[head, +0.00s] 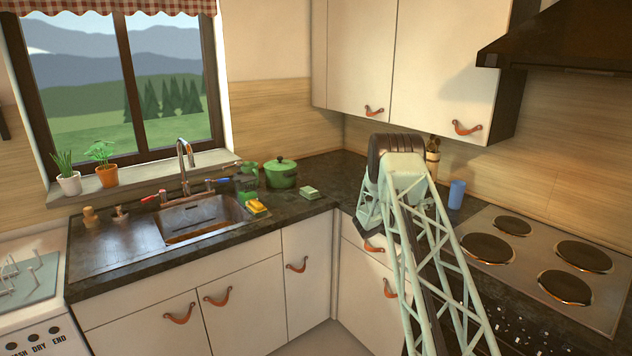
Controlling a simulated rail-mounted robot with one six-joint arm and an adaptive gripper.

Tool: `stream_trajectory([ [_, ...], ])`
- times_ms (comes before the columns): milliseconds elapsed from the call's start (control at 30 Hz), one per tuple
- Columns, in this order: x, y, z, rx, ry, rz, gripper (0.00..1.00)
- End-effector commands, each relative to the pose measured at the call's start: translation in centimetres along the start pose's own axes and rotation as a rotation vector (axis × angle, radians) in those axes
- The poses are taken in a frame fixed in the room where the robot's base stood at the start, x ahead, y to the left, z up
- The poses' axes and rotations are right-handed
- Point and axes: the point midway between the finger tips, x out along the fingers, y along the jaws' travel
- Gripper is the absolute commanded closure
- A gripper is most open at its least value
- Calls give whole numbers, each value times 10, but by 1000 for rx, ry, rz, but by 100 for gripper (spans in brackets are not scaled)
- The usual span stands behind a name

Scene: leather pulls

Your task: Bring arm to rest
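My mint-green lattice arm rises from the lower right to a dark joint near the corner of the counter. Beyond that joint, a shorter mint part of the arm points down in front of the counter corner. My gripper's fingers cannot be made out and seem hidden behind the arm. Nothing held by the arm shows.
The dark counter (325,180) carries a sink (205,222), a green pot (281,172), a green block (309,193), yellow sponges (257,206) and a blue cup (457,194). A hob (535,256) is right of my arm. Wall cupboards (440,75) and a hood (560,40) hang above.

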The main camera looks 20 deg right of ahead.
Motion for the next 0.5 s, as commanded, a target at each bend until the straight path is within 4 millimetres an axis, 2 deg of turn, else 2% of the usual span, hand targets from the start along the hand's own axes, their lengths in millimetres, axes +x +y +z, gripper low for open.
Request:
stream_trajectory([
  [267,-2,-1,4,7,3,-4,100],
  [500,-13,-6,28,46,25,-26,100],
])
